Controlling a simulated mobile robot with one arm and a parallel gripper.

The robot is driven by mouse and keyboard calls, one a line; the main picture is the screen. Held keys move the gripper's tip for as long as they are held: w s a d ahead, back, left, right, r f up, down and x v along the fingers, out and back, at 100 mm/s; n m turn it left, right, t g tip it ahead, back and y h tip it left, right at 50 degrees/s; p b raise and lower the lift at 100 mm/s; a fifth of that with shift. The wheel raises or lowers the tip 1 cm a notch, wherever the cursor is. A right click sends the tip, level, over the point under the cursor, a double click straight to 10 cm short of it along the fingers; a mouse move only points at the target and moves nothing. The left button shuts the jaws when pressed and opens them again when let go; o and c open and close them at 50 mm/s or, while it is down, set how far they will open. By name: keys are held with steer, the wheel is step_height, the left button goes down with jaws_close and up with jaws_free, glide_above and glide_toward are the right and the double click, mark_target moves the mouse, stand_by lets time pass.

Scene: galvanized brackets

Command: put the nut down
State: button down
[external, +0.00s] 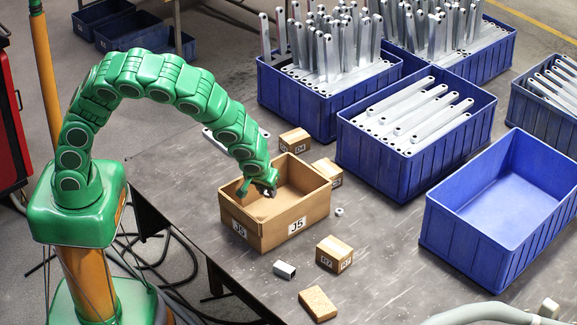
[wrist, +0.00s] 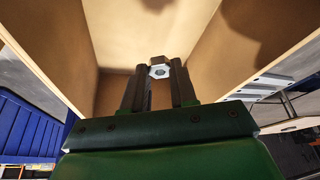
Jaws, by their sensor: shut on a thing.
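The nut (wrist: 160,71) is a small pale metal hexagon with a dark hole. In the wrist view it sits between the two dark fingertips of my gripper (wrist: 160,76), which is shut on it. In the external view my gripper (external: 262,190) reaches down into the open cardboard box marked J5 (external: 278,232), which stands on the grey table. The box's bare inner walls (wrist: 195,30) surround the nut in the wrist view. I cannot tell whether the nut touches the box floor.
Small cardboard boxes (external: 334,254), a metal block (external: 285,270), a tan block (external: 318,304) and a small ring-like piece (external: 339,212) lie around the J5 box on the table (external: 380,285). Blue crates with brackets (external: 418,140) stand behind. An empty blue crate (external: 480,235) stands at right.

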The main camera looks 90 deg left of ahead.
steer(key=w+f, duration=0.3)
steer(key=f, duration=0.1)
steer(key=shift+a+f, duration=0.1)
steer(key=shift+a, duration=0.2)
steer(key=shift+w+a+f, duration=0.1)
steer(key=shift+w+f, duration=0.6)
steer(key=shift+w, duration=0.05)
steer(key=shift+f, duration=1.5)
steer(key=shift+f, duration=0.1)
steer(key=c, duration=0.9)
jaws_free()
steer(key=v, duration=1.2)
steer(key=shift+r, duration=0.2)
